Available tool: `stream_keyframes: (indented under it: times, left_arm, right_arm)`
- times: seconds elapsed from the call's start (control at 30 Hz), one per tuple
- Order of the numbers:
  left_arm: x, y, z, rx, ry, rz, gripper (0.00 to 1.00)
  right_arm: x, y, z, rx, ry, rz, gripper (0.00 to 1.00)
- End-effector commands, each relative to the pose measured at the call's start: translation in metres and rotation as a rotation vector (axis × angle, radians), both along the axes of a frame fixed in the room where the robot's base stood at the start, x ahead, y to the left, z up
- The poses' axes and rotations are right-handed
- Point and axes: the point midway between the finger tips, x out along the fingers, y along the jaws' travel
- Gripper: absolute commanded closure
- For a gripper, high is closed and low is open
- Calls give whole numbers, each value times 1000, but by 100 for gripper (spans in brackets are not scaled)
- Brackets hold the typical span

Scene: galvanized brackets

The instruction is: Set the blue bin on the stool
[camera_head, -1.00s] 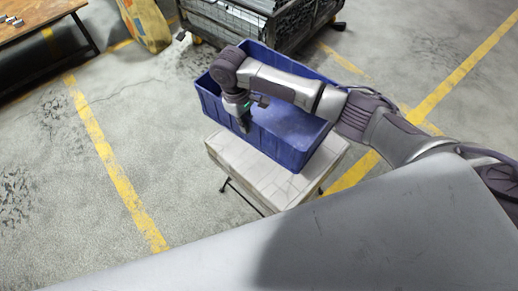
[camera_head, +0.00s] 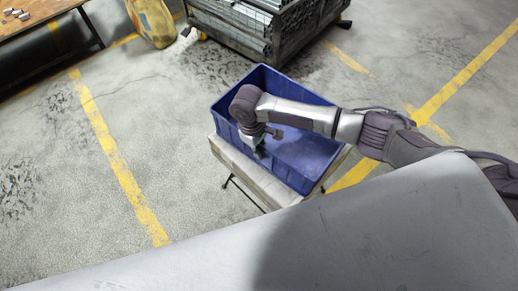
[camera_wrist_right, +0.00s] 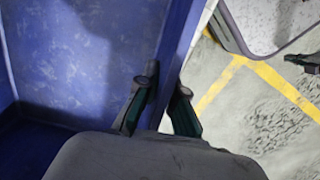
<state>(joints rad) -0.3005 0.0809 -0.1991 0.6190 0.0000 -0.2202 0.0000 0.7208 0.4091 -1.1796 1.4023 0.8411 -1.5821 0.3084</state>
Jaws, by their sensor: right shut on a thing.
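The blue bin (camera_head: 308,152) is upright and open-topped, over the pale top of the stool (camera_head: 243,168). A strip of the stool top shows along the bin's near side, and the stool's dark legs show below. The bin looks to be at stool-top height, but its underside is hidden, so I cannot tell if it rests fully. My right gripper (camera_head: 258,146) is shut on the bin's near wall. In the right wrist view, the bin wall (camera_wrist_right: 176,48) passes between the two fingers (camera_wrist_right: 162,108). My left gripper is not in view.
A metal mesh crate (camera_head: 268,32) on wheels stands behind the bin. A wooden table (camera_head: 45,10) with small metal pieces is at the top left, near a yellow sack (camera_head: 152,22). The floor left of the stool is clear, with yellow lines.

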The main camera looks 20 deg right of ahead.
Motion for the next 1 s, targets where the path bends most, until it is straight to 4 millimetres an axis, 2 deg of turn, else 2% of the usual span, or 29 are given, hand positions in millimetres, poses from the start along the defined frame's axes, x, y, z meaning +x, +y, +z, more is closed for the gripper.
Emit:
stream_keyframes:
  times: [0.13,0.2,0.3,0.67,0.77,1.0]
  left_arm:
    - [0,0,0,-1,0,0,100]
    - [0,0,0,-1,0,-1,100]
    - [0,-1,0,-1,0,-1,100]
    - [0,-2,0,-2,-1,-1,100]
    - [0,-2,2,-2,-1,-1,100]
    - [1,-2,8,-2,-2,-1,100]
  right_arm:
    - [1,0,-1,0,-2,-1,100]
    - [0,0,-2,1,1,0,85]
    - [0,0,-2,1,1,0,68]
    - [1,0,2,1,-2,0,68]
    - [3,2,14,2,-3,-1,68]
    - [8,8,64,4,-4,1,68]
